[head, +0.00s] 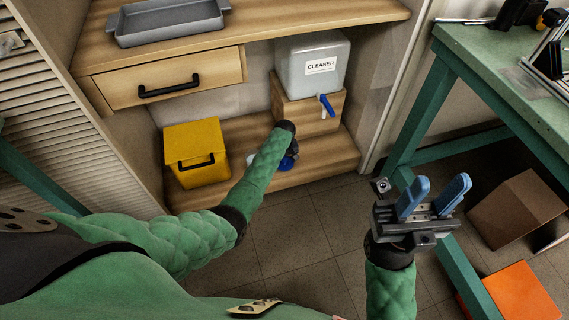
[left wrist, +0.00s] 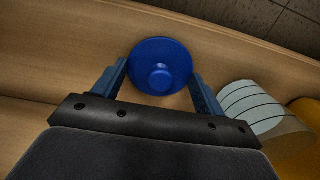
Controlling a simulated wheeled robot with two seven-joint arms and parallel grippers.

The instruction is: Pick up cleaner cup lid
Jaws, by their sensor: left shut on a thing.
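The cleaner cup lid (left wrist: 160,62) is a round blue disc with a raised middle, seen between my left gripper's fingers in the left wrist view. My left gripper (left wrist: 160,76) is shut on it, with one finger at each side. In the head view the lid (head: 289,163) is a small blue patch at the end of my left arm, low in the shelf and mostly hidden by the arm. My right gripper (head: 440,186) is open and empty, with its blue fingers apart over the floor at right.
A cleaner tank (head: 312,72) with a blue tap stands on a wooden block (head: 300,112). A yellow bin (head: 195,150) is left on the lower shelf. A pale ringed cup (left wrist: 252,105) lies near the lid. A green bench (head: 478,60) is at right.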

